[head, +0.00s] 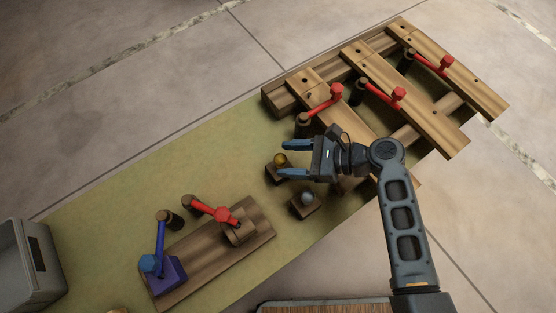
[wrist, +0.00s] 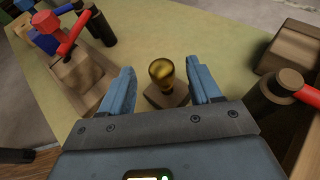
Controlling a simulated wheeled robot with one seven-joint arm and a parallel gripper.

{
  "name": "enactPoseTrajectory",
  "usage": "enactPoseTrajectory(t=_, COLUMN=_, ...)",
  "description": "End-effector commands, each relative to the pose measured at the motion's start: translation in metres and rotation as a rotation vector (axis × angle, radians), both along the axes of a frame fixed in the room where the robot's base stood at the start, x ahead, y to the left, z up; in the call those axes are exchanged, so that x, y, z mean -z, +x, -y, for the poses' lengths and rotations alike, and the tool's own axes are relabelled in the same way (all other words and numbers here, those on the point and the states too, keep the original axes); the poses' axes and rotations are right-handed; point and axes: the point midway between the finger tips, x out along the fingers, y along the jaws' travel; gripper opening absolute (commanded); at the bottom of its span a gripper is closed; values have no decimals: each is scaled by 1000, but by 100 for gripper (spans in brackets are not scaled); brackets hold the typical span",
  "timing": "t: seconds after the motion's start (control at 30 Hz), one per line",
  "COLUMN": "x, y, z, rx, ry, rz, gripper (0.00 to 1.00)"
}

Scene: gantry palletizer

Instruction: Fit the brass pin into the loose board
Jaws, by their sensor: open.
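The brass pin (head: 280,158) stands upright in a small wooden block (head: 275,173) on the green table. Its rounded golden head shows in the wrist view (wrist: 161,72). My gripper (head: 285,159) is open, with its blue fingers on either side of the pin's head. In the wrist view a gap shows between the pin and each finger. Three wooden boards lie across the pallet frame: a near one (head: 305,82), a middle one (head: 418,108) and a far one (head: 455,77). Dark holes show near their upper ends. I cannot tell which is loose. My arm partly hides the near board.
A silver-headed pin (head: 307,197) stands in a second block close to my gripper. Red-handled clamps (head: 323,103) stand by the boards. A wooden base (head: 190,265) carries a blue lever (head: 159,245) and a red lever (head: 212,211). A grey bin (head: 30,265) is at the left.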

Motion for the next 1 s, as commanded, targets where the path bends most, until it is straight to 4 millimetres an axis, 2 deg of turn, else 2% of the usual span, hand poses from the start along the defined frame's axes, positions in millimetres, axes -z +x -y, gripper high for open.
enactPoseTrajectory(t=0.3, x=18, y=8, z=-38, rx=-1, ry=-1, rz=0, gripper=63)
enactPoseTrajectory(t=0.63, x=19, y=10, z=-44, rx=0, ry=-1, rz=0, gripper=63)
enactPoseTrajectory(t=1.0, x=19, y=10, z=-43, rx=0, ry=-1, rz=0, gripper=27)
